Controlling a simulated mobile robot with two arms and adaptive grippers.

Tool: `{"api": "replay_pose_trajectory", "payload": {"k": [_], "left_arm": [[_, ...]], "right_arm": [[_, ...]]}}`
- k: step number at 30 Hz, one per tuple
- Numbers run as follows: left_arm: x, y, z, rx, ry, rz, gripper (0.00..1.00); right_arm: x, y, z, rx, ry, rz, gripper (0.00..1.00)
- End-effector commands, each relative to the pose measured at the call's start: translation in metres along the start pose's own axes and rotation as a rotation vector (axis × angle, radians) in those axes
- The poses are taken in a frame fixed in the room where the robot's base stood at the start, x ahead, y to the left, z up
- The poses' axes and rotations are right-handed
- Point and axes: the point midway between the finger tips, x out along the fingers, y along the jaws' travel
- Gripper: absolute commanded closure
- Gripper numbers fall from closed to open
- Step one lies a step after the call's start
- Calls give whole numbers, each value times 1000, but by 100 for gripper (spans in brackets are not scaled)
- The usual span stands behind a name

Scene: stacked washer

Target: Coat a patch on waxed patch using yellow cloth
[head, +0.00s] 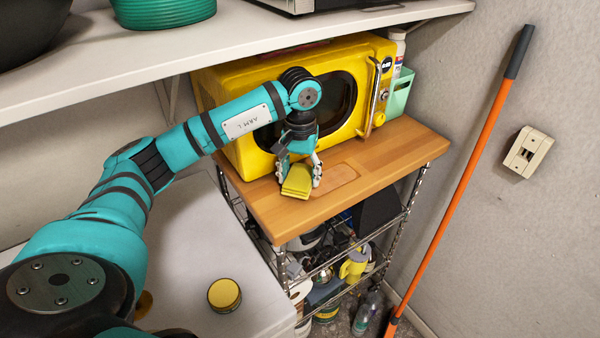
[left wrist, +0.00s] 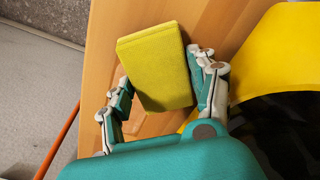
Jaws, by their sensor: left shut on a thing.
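My left gripper (head: 300,175) is shut on the folded yellow cloth (head: 297,184) and holds it over the wooden cart top, in front of the yellow microwave. In the left wrist view the cloth (left wrist: 155,68) sits between the two fingers of the gripper (left wrist: 158,90), above the wood. The waxed patch (head: 335,179) is a slightly different rectangle on the wooden top (head: 400,150), just right of the cloth. I cannot tell whether the cloth touches the wood. My right gripper is not in view.
The yellow microwave (head: 235,85) stands directly behind the gripper. A round yellow-lidded tin (head: 224,294) is on the white surface (head: 190,250) at lower left. A white shelf (head: 130,62) hangs above. An orange-handled pole (head: 470,165) leans at the right wall.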

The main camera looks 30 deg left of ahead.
Motion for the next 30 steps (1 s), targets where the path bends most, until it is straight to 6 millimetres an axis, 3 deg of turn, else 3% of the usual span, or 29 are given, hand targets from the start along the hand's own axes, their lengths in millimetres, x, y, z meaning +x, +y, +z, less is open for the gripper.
{"api": "replay_pose_trajectory", "payload": {"k": [20,30], "left_arm": [[12,0,-1,-1,0,0,66],[10,18,-21,0,1,2,66]], "right_arm": [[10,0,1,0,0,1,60],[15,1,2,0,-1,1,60]]}}
